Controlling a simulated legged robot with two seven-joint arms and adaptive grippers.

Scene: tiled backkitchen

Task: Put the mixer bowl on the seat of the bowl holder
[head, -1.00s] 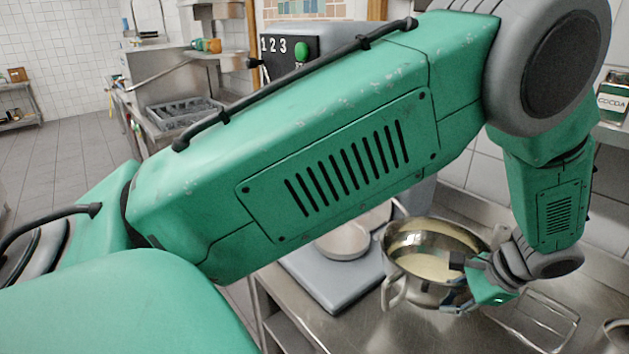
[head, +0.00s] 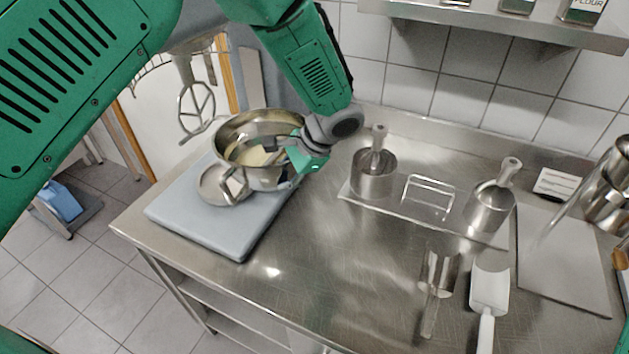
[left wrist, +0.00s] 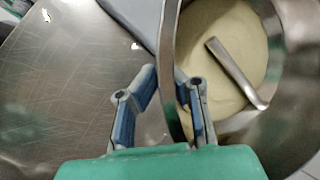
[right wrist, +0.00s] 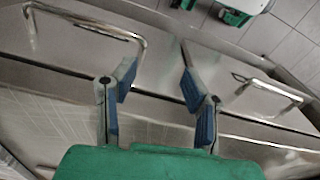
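The steel mixer bowl (head: 232,130) holds pale batter and a metal tool. In the head view it is above the right part of the grey bowl holder (head: 222,235), overlapping the round seat (head: 210,190). The bowl is offset back and right of the seat; its underside contact is hidden. My left gripper (head: 288,152) is at the bowl's right rim. In the left wrist view the fingers (left wrist: 168,85) straddle the bowl wall (left wrist: 168,40) and look closed on it. My right gripper (right wrist: 158,62) is open and empty, with steel surfaces and wire handles beyond it.
The mixer beater (head: 197,105) hangs behind the bowl. A steel tray (head: 400,205) with pots and a wire handle stands right. A white scoop (head: 489,290) and steel scoop (head: 437,285) lie at the front right. The counter (head: 310,270) is clear at front centre.

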